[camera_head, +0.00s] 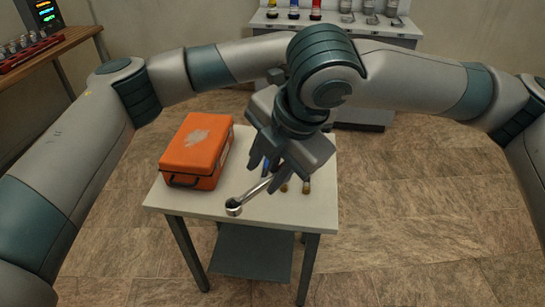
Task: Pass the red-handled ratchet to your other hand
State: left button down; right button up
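The ratchet (236,206) shows its round metal head and part of its shank, slanting up to the right near the table's front edge. Its red handle is hidden behind my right gripper. My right gripper (272,176) points down over the table, and the shank comes out from between its fingers, which look closed on the ratchet. My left arm reaches in from the left to behind my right wrist, and its gripper is hidden there.
An orange case (197,150) stands on the left of the small white table (322,212). A blue item (265,168) and two brown-ended items (306,187) lie near the gripper. A wooden shelf (45,50) is at left, and a white counter (390,28) stands behind.

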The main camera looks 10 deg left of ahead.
aim_at(256, 188)
jog(key=shift+x, duration=3.05)
grip_shut()
pick_arm(q)
jog(key=c, duration=1.5)
grip_release()
pick_arm(e)
jog(key=shift+r, duration=0.1)
pick_arm(q)
jog(key=shift+o, duration=0.2)
jog(key=shift+r, duration=0.15)
jog(key=v, duration=1.1)
jog(key=shift+r, duration=0.35)
jog(key=shift+w+d, duration=0.1)
jog(key=shift+w, duration=0.05)
